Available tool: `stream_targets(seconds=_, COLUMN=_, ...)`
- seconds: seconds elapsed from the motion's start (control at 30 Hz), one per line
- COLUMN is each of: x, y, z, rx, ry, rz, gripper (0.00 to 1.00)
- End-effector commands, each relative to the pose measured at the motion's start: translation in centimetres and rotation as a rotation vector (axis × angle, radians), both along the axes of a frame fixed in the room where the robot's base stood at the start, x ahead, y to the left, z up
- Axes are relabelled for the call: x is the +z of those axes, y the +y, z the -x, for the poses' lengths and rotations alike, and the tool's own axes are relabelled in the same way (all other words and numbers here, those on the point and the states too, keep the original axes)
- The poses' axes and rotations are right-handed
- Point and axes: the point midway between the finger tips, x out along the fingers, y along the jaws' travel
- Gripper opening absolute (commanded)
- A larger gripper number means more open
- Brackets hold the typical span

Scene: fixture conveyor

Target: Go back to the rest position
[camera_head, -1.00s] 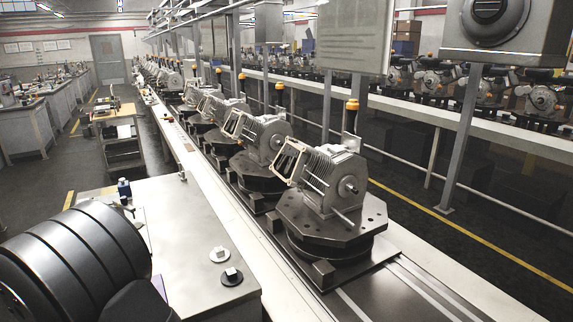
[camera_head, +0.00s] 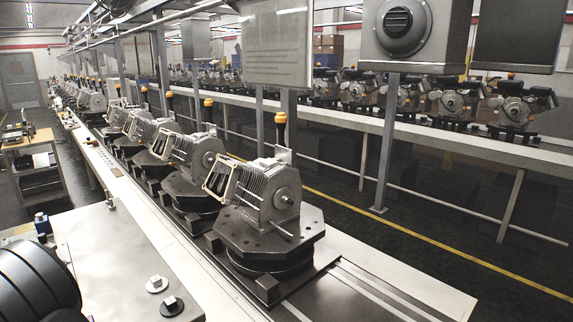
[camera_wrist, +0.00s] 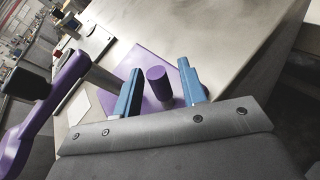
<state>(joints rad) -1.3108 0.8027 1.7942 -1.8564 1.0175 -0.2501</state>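My gripper (camera_wrist: 163,95) shows in the wrist view with its two blue fingers apart and nothing between them in its grasp. A purple cylinder (camera_wrist: 158,84) stands on a purple plate (camera_wrist: 185,75) beyond the fingers and appears between them in the picture. Whether the fingers are level with the cylinder I cannot tell. A purple tool-like part with a dark end (camera_wrist: 52,98) is at the left of the wrist view. In the head view only my dark arm shows at the lower left; the gripper is out of that frame.
A metal bench (camera_head: 115,262) lies at the lower left, with two small round fixtures (camera_head: 165,294) near its edge. Engine-like units on octagonal fixtures (camera_head: 268,240) line the conveyor (camera_head: 345,290). A second line (camera_head: 450,140) runs behind. Dark floor with a yellow stripe lies between.

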Motion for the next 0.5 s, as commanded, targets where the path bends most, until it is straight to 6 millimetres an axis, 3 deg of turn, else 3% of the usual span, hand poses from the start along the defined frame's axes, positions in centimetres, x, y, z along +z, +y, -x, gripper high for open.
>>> stream_targets(seconds=0.17, x=0.6, y=-0.4, z=1.7, rx=0.003, ry=0.002, rz=-0.002, gripper=0.38)
stream_targets(seconds=0.5, x=2.8, y=-2.0, z=7.7, rx=0.004, ry=0.001, rz=-0.003, gripper=0.38)
